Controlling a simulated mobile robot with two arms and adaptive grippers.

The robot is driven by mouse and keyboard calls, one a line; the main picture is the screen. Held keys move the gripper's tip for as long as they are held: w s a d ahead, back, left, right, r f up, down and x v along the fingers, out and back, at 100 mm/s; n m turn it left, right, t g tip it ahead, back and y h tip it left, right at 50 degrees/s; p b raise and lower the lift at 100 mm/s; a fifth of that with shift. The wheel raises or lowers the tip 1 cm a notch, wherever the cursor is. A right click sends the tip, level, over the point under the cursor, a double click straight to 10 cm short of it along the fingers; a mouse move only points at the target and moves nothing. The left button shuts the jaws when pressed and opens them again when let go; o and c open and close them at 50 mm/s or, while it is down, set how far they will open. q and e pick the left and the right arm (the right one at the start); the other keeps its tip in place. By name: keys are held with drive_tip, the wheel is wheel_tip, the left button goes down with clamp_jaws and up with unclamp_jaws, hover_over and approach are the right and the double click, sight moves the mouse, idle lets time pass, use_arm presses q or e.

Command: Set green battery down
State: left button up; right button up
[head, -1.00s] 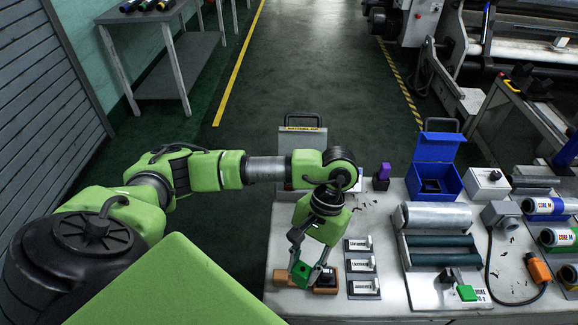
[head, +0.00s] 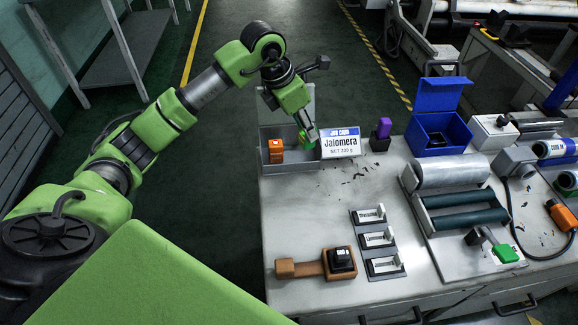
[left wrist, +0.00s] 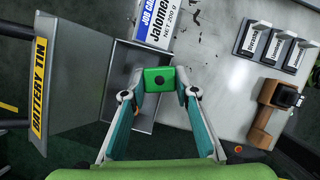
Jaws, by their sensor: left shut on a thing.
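The green battery (head: 304,140) is gripped in my left gripper (head: 306,133), over the grey open battery box (head: 267,168) at the table's far left corner. In the left wrist view the green battery (left wrist: 159,79) sits between the two fingertips (left wrist: 160,88), above the box's interior (left wrist: 148,115). Whether its underside touches the box floor is hidden. An orange battery (head: 276,150) stands in the left part of the box. The box's raised lid shows in the left wrist view (left wrist: 80,70). My right gripper is not in view.
A "Jalomera" job card (head: 340,143) stands right beside the battery. A purple-topped block (head: 382,132) and blue open box (head: 438,130) are farther right. A brown-handled tool (head: 310,267) lies at the front, near several labelled switches (head: 375,240). The table between is mostly clear.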

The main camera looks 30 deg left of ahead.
use_arm(q)
drive_tip(key=w+a+n+y+b, duration=0.2)
drive_tip(key=w+n, duration=0.1)
drive_tip(key=n, duration=0.2)
hover_over(301, 158)
wheel_tip(301, 158, down, 5)
wheel_tip(301, 158, down, 3)
drive_tip(key=shift+s+f+t+b, duration=0.15)
drive_tip(key=shift+t+b, duration=0.15)
drive_tip(key=shift+b, duration=0.15)
drive_tip(key=shift+f, duration=0.4)
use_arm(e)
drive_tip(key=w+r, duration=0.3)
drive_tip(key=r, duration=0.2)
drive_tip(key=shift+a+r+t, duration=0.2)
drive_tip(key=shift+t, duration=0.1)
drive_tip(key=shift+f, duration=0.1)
use_arm(q)
drive_tip(key=o, duration=0.9)
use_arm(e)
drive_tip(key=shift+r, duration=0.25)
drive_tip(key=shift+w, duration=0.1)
